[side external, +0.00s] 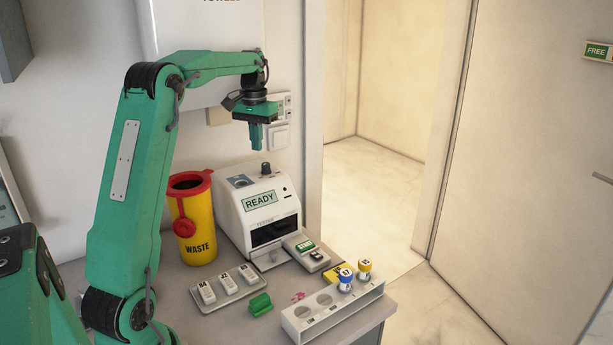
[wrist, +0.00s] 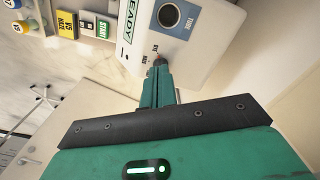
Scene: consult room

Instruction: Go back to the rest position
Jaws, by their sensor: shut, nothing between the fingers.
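My gripper (side external: 256,137) hangs high above the white tester machine (side external: 260,212), pointing down, with its fingers together and nothing between them. In the wrist view my gripper (wrist: 159,68) shows with its fingers together in front of the machine's white top (wrist: 185,50). The machine's display reads READY. The fingers are well above the machine and apart from it in the side view.
A yellow waste bin (side external: 194,222) with a red rim stands left of the machine. A doorway is at the right.

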